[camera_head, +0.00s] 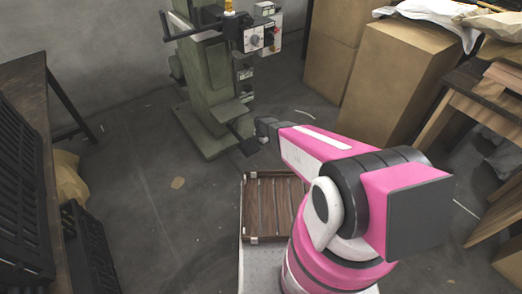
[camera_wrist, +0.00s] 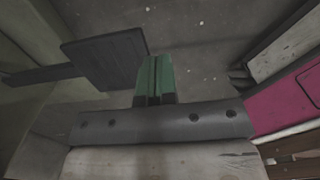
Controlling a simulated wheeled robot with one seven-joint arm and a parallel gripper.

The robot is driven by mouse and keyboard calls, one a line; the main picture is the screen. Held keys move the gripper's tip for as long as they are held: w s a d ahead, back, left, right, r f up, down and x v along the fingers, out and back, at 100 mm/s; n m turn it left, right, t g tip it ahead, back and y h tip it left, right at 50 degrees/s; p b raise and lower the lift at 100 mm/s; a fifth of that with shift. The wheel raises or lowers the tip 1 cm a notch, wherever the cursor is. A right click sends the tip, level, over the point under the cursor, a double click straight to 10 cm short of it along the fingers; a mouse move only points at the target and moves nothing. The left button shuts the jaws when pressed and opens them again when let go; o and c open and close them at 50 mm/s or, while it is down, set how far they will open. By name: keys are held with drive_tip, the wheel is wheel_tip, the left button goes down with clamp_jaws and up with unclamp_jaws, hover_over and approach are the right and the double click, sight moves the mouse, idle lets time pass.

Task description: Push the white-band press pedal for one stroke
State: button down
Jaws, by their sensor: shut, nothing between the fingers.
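A green press (camera_head: 205,90) stands on the floor near the back wall. In the head view my gripper's fingers are hidden; only the dark wrist end shows.
Tall cardboard boxes (camera_head: 395,80) stand at the right, beside a wooden bench (camera_head: 470,100). A wooden slatted tray (camera_head: 270,207) is in front of my arm's base. Black crates (camera_head: 20,190) and a table line the left. The floor (camera_head: 150,200) at the left centre is mostly clear.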

drive_tip(key=shift+s+d+r, duration=0.1)
drive_tip(key=shift+s+r, duration=0.05)
drive_tip(key=shift+r, duration=0.55)
drive_tip(key=shift+s+d+r, duration=0.1)
drive_tip(key=shift+r, duration=0.55)
drive_tip(key=shift+a, duration=0.1)
idle(0.6)
drive_tip(key=s+d+r+m, duration=0.5)
drive_tip(key=r+m, duration=0.3)
drive_tip(key=r, duration=0.2)
drive_tip(key=s+d+r+m, duration=0.5)
drive_tip(key=s+r+m, duration=0.2)
drive_tip(key=r, duration=0.4)
drive_tip(key=s+d+r+m, duration=0.5)
drive_tip(key=s+r+m, duration=0.1)
drive_tip(key=r+m, duration=0.3)
drive_tip(key=shift+s+d+r+m, duration=0.3)
drive_tip(key=shift+r+m, duration=0.1)
drive_tip(key=shift+r, duration=0.5)
drive_tip(key=shift+a, duration=0.1)
